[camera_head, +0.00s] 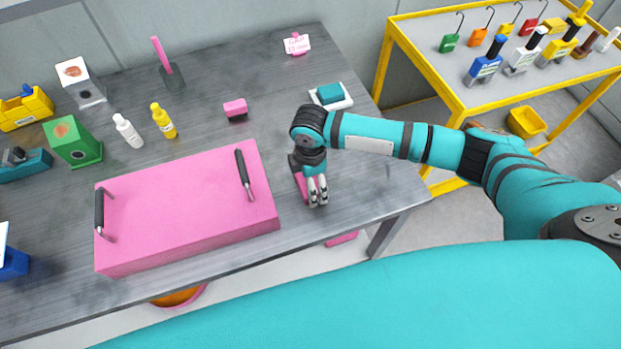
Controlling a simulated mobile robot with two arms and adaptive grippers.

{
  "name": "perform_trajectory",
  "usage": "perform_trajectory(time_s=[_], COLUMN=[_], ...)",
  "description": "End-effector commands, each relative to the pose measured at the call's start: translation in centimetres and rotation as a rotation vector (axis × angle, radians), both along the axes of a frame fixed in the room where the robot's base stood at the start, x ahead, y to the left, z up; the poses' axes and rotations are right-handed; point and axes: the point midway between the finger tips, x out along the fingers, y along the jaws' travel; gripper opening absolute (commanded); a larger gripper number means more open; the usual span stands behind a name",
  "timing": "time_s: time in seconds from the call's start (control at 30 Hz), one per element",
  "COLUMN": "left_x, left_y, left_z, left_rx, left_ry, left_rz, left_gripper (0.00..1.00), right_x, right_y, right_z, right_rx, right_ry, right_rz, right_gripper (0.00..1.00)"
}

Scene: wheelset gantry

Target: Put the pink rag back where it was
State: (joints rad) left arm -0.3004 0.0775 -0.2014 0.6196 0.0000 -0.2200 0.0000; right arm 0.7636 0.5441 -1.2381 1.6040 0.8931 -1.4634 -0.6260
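A pink cloth-like piece (301,186), which looks like the pink rag, lies at the right part of the grey table, right of the big pink block. My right gripper (318,192) points down over the table, right beside this pink piece and partly covering it. Its two fingertips are close together. I cannot tell whether any cloth is between them. My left gripper is out of view.
A pink sponge-like block (235,107), a teal sponge on a white dish (333,98) and bottles (163,120) stand behind. A yellow-framed table (455,100) stands right, beyond a gap.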

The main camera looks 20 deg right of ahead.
Motion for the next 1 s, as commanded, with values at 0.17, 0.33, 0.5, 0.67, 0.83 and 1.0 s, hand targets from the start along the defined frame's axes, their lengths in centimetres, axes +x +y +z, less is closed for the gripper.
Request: perform_trajectory(time_s=[0.17, 0.33, 0.5, 0.67, 0.83, 1.0], left_x=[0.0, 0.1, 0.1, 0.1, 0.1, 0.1], left_y=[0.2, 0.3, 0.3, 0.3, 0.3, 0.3], left_z=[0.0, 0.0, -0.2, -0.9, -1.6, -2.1], left_rx=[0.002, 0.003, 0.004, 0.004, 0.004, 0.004], left_ry=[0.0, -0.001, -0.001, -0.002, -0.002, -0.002], left_rz=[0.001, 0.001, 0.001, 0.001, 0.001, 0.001], left_gripper=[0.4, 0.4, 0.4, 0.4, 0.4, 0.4], right_x=[0.0, 0.0, 0.0, 0.1, 0.1, 0.1], right_y=[0.0, 0.0, 0.0, 0.0, 0.1, 0.0], right_z=[0.0, 0.0, 1.0, 3.8, 7.6, 10.6], right_rx=[0.0, 0.0, 0.001, 0.002, 0.002, 0.001], right_ry=[0.0, 0.0, -0.001, -0.005, -0.005, -0.003], right_rz=[0.0, 0.0, 0.001, 0.001, 0.002, 0.0], right_gripper=[1.0, 1.0, 1.0, 1.0, 1.0, 1.0])
